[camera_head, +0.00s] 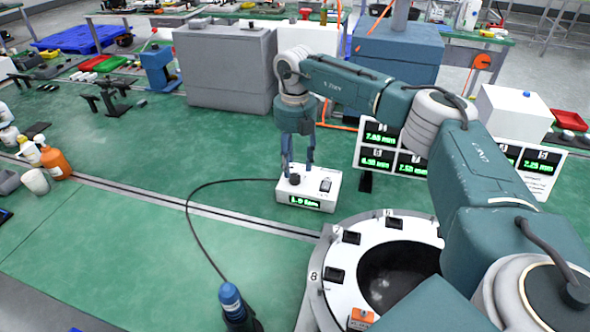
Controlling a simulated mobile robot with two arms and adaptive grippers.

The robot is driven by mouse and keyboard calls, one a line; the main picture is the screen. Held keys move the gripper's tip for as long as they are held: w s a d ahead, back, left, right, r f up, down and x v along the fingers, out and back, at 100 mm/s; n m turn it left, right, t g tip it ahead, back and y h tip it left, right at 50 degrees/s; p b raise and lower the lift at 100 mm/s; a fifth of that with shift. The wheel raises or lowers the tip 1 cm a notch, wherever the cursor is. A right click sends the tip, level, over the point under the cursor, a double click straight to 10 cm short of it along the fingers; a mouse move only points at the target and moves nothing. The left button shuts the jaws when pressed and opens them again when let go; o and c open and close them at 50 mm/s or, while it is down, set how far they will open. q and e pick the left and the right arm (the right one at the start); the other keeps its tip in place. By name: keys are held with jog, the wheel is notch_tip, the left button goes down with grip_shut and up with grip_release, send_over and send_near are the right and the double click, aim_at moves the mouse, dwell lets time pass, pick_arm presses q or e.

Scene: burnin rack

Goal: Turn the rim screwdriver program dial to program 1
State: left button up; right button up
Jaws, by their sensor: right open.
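A small white controller box (331,201) stands on the green bench in the middle of the view. Its front has a lit green display (305,202), too small to read surely. A dark round dial (294,180) sits on its top, with a black switch-like part (325,185) to the right. My right gripper (298,172) points down from above, open, with its fingers on either side of the dial. Whether the fingers touch the dial cannot be told. The dial's pointer and marks are hidden or too small. My left gripper is not in view.
A cable runs from the box to a blue-topped screwdriver (233,302) at front. A white numbered round rim (333,295) stands front right. A panel of green readouts (376,147) is partly behind my right arm. Bottles (54,160) stand far left.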

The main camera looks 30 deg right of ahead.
aim_at(295, 176)
notch_tip(295, 176, down, 4)
jog(key=shift+w+f, duration=0.1)
jog(key=shift+f, duration=0.05)
jog(key=shift+c, duration=0.8)
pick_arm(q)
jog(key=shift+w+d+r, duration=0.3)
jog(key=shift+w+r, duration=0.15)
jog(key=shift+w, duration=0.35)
pick_arm(e)
grip_shut()
